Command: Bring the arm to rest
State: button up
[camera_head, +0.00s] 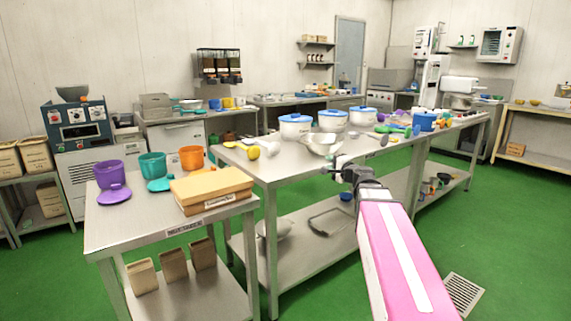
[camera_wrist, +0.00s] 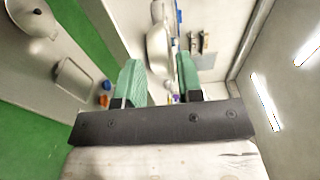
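My gripper (camera_wrist: 158,78) shows two green fingers standing apart in the wrist view, with nothing held between them. The wrist view is tilted sideways, and a metal bowl (camera_wrist: 158,48) shows beyond the fingers. In the head view my pink and white arm reaches forward from the lower right. My gripper (camera_head: 336,170) is small there, at the front edge of the long steel table (camera_head: 285,172), near the metal bowl (camera_head: 322,144). Its fingers are hard to make out in that view.
White tubs with blue lids (camera_head: 296,127) and small colourful items stand on the long table. A side table (camera_head: 150,218) at left holds purple (camera_head: 110,173), teal (camera_head: 153,164) and orange (camera_head: 191,157) cups and a tan box (camera_head: 212,188). Green floor (camera_head: 330,295) is open in front.

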jog(key=s+a+f+n+g+h, duration=0.15)
jog(key=s+f+n+g, duration=0.25)
jog(key=f, duration=0.6)
jog(key=s+a+f+n+g, duration=0.3)
jog(key=s+f+g, duration=0.15)
jog(key=f, duration=0.65)
jog(key=s+d+f+n+g+h, duration=0.2)
jog(key=s+f+g+h, duration=0.1)
jog(key=s+f, duration=0.4)
jog(key=s+d+f+n+g+h, duration=0.2)
jog(key=s+d+f+g+h, duration=0.1)
jog(key=s+f, duration=0.4)
jog(key=shift+d+f+n+g+h, duration=0.2)
jog(key=shift+f+n+g+h, duration=0.2)
jog(key=shift+f+h, duration=0.15)
